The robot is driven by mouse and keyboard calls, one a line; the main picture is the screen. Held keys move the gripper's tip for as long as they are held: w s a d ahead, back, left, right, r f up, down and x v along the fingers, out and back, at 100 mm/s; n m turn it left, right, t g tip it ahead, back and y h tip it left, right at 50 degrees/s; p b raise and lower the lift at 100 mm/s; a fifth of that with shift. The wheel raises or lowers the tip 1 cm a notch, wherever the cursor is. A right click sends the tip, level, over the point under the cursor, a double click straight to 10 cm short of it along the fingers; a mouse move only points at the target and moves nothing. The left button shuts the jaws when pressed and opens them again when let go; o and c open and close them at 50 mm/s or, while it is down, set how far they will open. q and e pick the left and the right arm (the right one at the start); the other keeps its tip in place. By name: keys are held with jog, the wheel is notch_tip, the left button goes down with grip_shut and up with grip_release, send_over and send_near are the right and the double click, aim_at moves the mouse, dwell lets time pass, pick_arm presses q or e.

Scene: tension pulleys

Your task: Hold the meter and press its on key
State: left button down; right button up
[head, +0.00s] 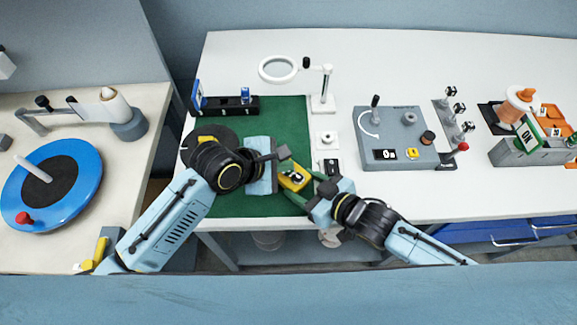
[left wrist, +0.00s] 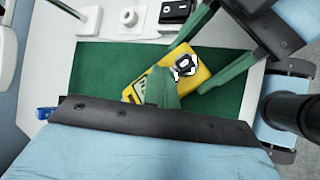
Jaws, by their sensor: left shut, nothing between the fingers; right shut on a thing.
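The yellow meter (head: 296,177) is over the green mat, between my two grippers. In the left wrist view the meter (left wrist: 203,76) lies slanted, with a dark and white dial on its face and a display partly covered by my left fingers. My right gripper (head: 300,182) is shut on the meter, its green fingers on either side of the body. My left gripper (left wrist: 162,84) is shut and empty, its green fingertips over the meter's face between display and dial. I cannot tell whether they touch it. The on key cannot be made out.
The green mat (head: 290,122) lies on the white bench. A magnifier (head: 278,69) and a black rack (head: 230,106) stand behind. A grey device with a display (head: 397,122) sits to the right. A blue turntable (head: 82,175) is on the left table.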

aim_at(284, 174)
pick_arm(q)
jog(key=shift+r, duration=0.8)
jog(key=shift+r, duration=0.1)
notch_tip(284, 174, up, 5)
jog(key=shift+f, duration=0.1)
dwell(0.8)
pick_arm(e)
jog(key=o, duration=1.3)
